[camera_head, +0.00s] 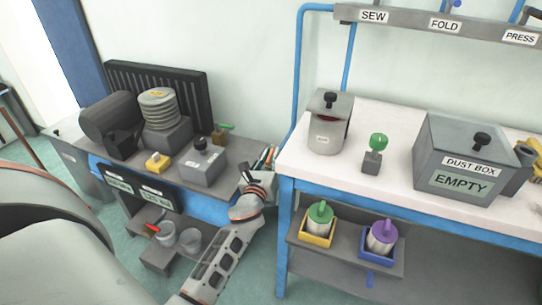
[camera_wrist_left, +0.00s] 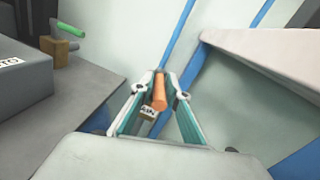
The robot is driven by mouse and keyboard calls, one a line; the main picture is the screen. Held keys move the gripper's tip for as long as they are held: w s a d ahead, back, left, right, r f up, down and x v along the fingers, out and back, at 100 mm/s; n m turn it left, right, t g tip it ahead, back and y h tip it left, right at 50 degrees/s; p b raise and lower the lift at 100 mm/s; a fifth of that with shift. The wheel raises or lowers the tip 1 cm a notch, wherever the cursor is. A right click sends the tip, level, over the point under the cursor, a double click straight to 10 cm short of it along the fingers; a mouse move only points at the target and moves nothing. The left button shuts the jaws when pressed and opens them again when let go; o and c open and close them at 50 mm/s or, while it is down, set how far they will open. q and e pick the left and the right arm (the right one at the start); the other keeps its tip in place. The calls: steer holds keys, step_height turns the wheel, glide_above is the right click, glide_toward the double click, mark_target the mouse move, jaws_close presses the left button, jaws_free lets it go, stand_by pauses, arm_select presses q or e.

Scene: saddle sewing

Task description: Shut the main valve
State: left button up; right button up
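An orange handle (camera_wrist_left: 159,92) shows between the fingertips of my left gripper (camera_wrist_left: 163,84) in the left wrist view, with a small brass-coloured piece (camera_wrist_left: 148,112) bearing unreadable lettering beside it. The fingers are apart, and a gap shows to the handle's right; I cannot tell whether either finger touches it. In the head view, my left gripper (camera_head: 266,161) is at the gap between the grey bench and the white-topped table. A green-handled brass fitting (camera_head: 220,134) stands on the grey bench; it also shows in the left wrist view (camera_wrist_left: 60,46). I cannot tell which fitting is the main valve.
The grey bench (camera_head: 228,172) holds a machine and a grey box (camera_head: 203,163). The white-topped table (camera_head: 394,125) holds a canister (camera_head: 329,124), a green-knobbed piece (camera_head: 374,155) and a dust box (camera_head: 462,160). A blue pipe (camera_head: 298,70) runs down the wall between them.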

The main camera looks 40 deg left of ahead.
arm_select(q)
steer(key=shift+o, duration=0.5)
steer(key=shift+s, duration=0.1)
steer(key=v, duration=1.1)
steer(key=shift+s+d, duration=0.25)
steer(key=shift+s, duration=0.1)
